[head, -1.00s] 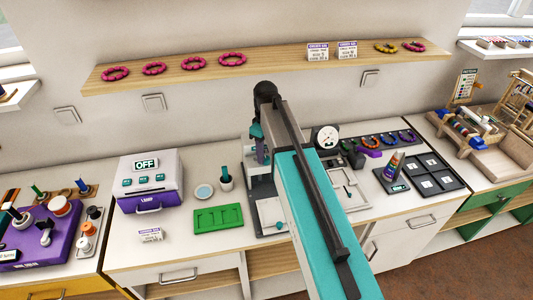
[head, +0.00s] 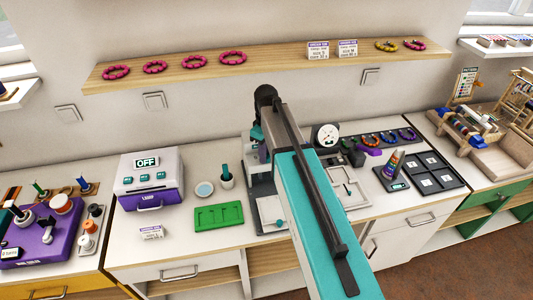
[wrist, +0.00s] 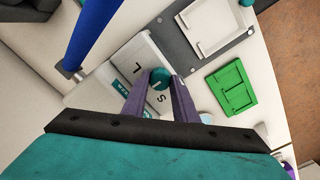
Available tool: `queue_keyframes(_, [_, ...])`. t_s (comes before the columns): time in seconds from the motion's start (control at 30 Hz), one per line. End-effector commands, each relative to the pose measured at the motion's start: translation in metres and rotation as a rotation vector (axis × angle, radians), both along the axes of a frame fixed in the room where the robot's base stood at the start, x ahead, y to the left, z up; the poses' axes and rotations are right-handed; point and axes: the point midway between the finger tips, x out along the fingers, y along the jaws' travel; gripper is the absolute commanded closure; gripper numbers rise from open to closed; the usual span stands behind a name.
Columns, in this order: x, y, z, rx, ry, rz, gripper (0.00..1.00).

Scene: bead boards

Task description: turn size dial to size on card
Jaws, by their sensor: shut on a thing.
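In the wrist view, a round teal dial (wrist: 159,75) sits on a white panel (wrist: 132,62) of a machine. The letters L and S show beside the dial; other marks are partly covered by my fingers. My gripper (wrist: 160,86) is shut on the dial, one grey-purple finger on each side. The dial's pointing direction is too small to tell. In the head view my arm hides the dial and most of the machine (head: 262,192). A white printed card (head: 152,233) lies on the counter at the left; its writing is too small to read.
A blue lever (wrist: 92,35) rises close to my gripper in the wrist view. A green tray (head: 218,217) and a white-and-purple box marked OFF (head: 150,180) stand to the left. Two more cards (head: 318,50) (head: 347,48) stand on the wall shelf.

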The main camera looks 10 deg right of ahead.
Motion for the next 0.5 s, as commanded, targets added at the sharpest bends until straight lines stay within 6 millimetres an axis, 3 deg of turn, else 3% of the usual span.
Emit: queue_keyframes(0.5, [-0.0001, -0.0003, -0.0014, 0.000, 0.001, -0.170, 0.96])
